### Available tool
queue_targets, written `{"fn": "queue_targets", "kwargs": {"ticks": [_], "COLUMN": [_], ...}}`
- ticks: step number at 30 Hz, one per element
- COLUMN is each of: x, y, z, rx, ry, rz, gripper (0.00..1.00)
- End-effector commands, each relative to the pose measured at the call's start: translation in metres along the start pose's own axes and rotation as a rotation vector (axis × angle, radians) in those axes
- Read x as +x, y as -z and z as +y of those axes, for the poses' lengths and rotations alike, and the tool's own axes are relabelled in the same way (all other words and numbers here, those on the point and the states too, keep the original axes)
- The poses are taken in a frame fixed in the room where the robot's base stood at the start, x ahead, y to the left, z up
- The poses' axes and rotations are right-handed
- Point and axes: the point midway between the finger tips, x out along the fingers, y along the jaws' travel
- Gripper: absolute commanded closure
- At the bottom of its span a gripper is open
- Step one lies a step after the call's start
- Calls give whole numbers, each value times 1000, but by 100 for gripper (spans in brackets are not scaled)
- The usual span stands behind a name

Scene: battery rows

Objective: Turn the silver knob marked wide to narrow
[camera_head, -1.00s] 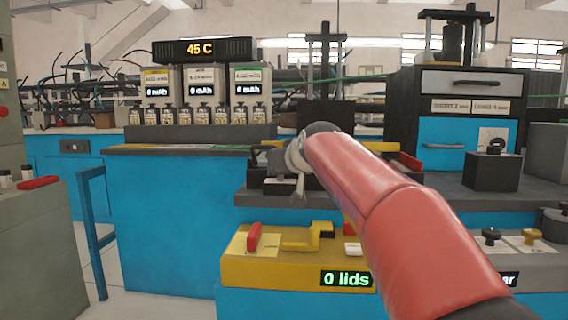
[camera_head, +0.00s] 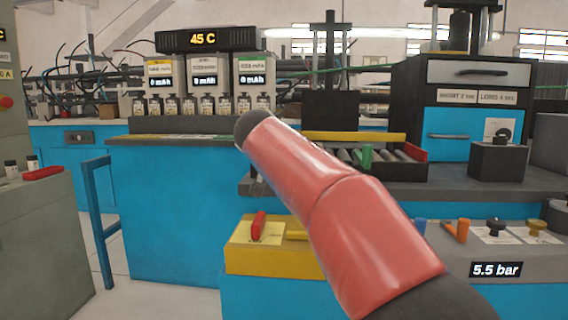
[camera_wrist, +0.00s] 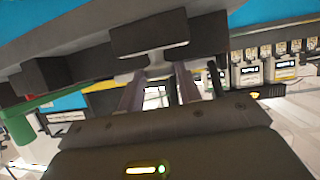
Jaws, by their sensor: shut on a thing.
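My gripper (camera_wrist: 158,82) shows in the wrist view, its two fingers close around a pale silver piece (camera_wrist: 155,66) below a dark block (camera_wrist: 148,36). This piece appears to be the silver knob; no wide or narrow mark is readable. In the head view my red arm hides my gripper and whatever it holds, at the left end of the roller bench.
A yellow box (camera_head: 262,261) with a red lever (camera_head: 258,225) stands lower. A black knob (camera_head: 497,227) and a gold knob (camera_head: 537,227) are at right. Battery chargers (camera_head: 207,85) stand behind.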

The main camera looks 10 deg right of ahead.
Motion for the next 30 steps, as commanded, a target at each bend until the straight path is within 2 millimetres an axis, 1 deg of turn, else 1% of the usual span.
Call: {"fn": "queue_targets", "kwargs": {"ticks": [7,18,19,20,27,30], "x": [0,1,1,1,0,-3], "y": [-2,-2,-2,-2,-1,-1], "z": [-2,-2,-2,-2,-1,-2], "rx": [16,16,16,16,16,16], "ry": [-37,-40,-40,-40,-40,-39], "rz": [-5,-6,-6,-6,-4,-3], "gripper": [88,89,63,59,58,58]}}
